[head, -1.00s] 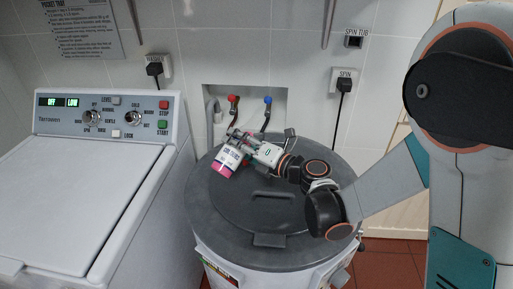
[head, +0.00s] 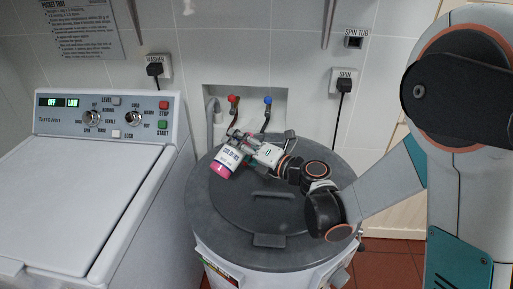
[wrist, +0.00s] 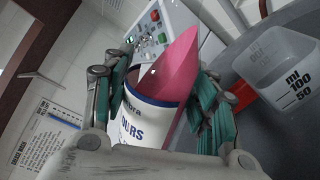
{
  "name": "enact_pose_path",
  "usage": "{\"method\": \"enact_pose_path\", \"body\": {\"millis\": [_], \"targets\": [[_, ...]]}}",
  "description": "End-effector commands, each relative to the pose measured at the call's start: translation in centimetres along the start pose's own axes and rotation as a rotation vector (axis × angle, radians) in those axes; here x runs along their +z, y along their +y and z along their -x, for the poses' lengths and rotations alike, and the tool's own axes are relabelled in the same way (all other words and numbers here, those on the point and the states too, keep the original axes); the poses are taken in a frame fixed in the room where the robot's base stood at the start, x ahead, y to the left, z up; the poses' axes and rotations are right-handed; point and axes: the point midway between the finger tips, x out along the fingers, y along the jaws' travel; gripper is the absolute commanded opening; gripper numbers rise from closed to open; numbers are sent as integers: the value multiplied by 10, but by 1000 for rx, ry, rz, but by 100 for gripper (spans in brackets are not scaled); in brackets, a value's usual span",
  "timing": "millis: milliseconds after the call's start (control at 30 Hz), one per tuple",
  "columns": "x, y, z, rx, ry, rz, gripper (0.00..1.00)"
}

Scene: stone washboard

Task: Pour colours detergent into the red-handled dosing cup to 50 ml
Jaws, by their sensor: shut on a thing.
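My gripper (wrist: 160,105) is shut on the colours detergent bottle (wrist: 150,115), a white-labelled container with a pink part rising past the label in the wrist view. In the head view, the bottle (head: 231,155) is tilted over the grey lid, its pink end down to the left, with my gripper (head: 243,147) at its upper right. The clear dosing cup (wrist: 284,72), marked 50 and 100 ml, is at the right of the wrist view, apart from the bottle. Its red handle (wrist: 243,96) partly shows beside my right finger. I see no liquid in the cup. I cannot make out the cup in the head view.
The round spin tub's grey lid (head: 270,222) has a raised handle and free room at its front. A white washer (head: 80,195) with a control panel stands at the left. Red and blue taps (head: 250,105) sit in a wall recess behind the lid.

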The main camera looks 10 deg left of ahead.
Motion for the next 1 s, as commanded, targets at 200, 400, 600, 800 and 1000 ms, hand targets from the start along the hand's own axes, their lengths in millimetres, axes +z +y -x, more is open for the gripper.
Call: {"method": "enact_pose_path", "body": {"millis": [200,400,600,800,1000], "targets": [[0,1,0,1,1,-14,15],[0,1,0,0,2,-25,15],[0,2,0,0,2,-38,15],[0,2,0,0,3,-50,15],[-1,2,0,0,4,-62,15]]}}
